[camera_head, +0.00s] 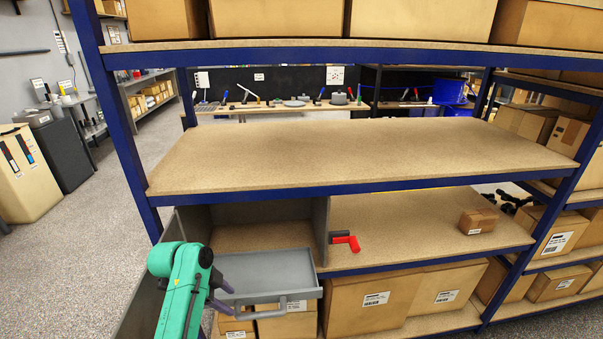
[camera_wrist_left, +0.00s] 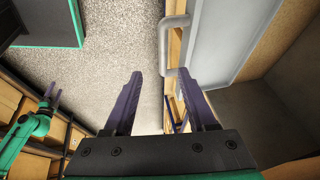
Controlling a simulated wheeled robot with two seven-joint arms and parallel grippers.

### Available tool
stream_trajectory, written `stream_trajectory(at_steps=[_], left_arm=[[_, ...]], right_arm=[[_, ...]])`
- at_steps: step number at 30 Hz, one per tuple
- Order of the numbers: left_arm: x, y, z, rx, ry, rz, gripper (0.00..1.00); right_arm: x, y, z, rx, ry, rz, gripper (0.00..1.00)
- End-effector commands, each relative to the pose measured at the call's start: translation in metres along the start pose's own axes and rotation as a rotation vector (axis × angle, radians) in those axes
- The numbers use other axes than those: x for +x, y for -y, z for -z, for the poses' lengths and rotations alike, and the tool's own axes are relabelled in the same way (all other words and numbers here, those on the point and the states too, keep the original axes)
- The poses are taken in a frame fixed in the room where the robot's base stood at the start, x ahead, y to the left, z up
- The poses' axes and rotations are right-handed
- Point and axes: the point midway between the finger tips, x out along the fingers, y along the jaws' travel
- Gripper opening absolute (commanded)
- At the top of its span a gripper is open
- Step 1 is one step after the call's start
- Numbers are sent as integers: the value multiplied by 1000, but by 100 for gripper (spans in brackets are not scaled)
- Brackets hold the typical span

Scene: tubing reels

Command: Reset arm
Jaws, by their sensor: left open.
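My left gripper (camera_head: 221,294) is at the front of the shelf, beside a grey drawer or tray (camera_head: 262,269) with a bar handle (camera_head: 284,304). In the left wrist view my left gripper (camera_wrist_left: 158,82) has its purple fingers apart with nothing between them. The drawer's handle (camera_wrist_left: 163,45) shows just beyond the right finger, apparently apart from it. Another green arm with a small purple gripper (camera_wrist_left: 53,97) shows at the left of the wrist view, likely my right; its jaws are too small to judge.
The drawer sticks out from a grey compartment (camera_head: 321,222) in the blue-framed shelf. A red and black handled item (camera_head: 347,240) and a small carton (camera_head: 477,221) are on the same level. The shelf board above (camera_head: 350,155) is bare. Open floor (camera_head: 80,260) lies left.

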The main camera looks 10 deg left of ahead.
Motion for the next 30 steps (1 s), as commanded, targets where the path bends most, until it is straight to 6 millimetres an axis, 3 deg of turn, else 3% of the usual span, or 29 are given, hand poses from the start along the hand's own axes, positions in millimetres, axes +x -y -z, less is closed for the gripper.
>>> stream_trajectory(at_steps=[4, 9, 22, 30], left_arm=[[13, -50, -22, -250, 106, 30, 57], [11, -102, -34, -533, 174, 105, 57], [-22, -188, -35, -1052, 173, 243, 57], [56, -192, -60, -1063, 204, 221, 57]], right_arm=[[0, 0, 0, 0, -1, 0, 66], [0, 0, 1, 0, -1, 0, 66], [0, 0, 0, -1, -1, 0, 66], [2, -1, 0, -1, 0, -1, 66]])
